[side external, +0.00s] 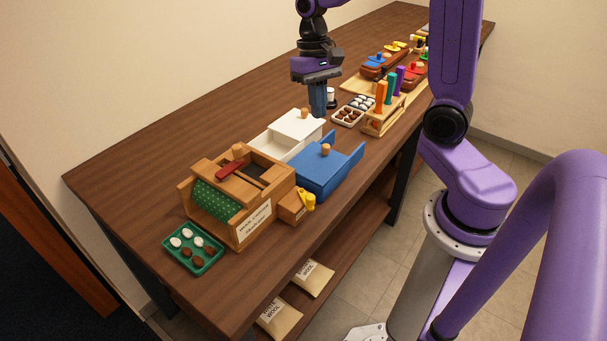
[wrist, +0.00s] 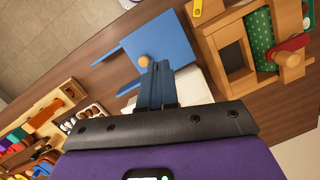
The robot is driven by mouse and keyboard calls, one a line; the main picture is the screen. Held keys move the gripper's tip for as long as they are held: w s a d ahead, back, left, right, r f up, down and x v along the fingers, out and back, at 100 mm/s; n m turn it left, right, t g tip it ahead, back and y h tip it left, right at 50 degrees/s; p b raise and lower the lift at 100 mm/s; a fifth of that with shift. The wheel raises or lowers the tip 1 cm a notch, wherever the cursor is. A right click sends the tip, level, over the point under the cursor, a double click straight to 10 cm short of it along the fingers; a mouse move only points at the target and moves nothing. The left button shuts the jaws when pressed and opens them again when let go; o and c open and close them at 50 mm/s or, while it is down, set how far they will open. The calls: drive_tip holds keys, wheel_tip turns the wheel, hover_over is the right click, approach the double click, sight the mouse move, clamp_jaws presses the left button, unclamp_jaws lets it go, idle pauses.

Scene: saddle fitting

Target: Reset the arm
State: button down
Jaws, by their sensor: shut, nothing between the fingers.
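My gripper (side external: 318,112) hangs above the table, pointing down, a little behind and to the right of the white box in the side external view. Its two blue fingers are together and hold nothing. In the wrist view the closed fingers (wrist: 154,68) overlap the blue box and the white box below, and the wooden knob shows just beyond the tips. The height of the fingertips above the boxes is hard to judge. My arm reaches in from the top of the side external view.
The white box (side external: 285,140) and blue box (side external: 322,175) have wooden knobs. A wooden frame (side external: 265,222) with green cloth and a green tray (side external: 180,260) stand nearby. A rack (side external: 372,128) of coloured handles and a divided tray (side external: 345,117) stand right of my gripper. Bare table lies behind.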

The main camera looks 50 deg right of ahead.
drive_tip(key=s+a+n+t, duration=0.1)
drive_tip(key=s+a+n, duration=0.3)
drive_tip(key=s+n, duration=0.4)
drive_tip(key=s+a+n+t+h, duration=0.1)
drive_tip(key=s+a+n, duration=0.3)
drive_tip(key=s+n, duration=0.4)
drive_tip(key=s, duration=0.3)
drive_tip(key=shift+s+f, duration=0.3)
drive_tip(key=shift+f, duration=0.05)
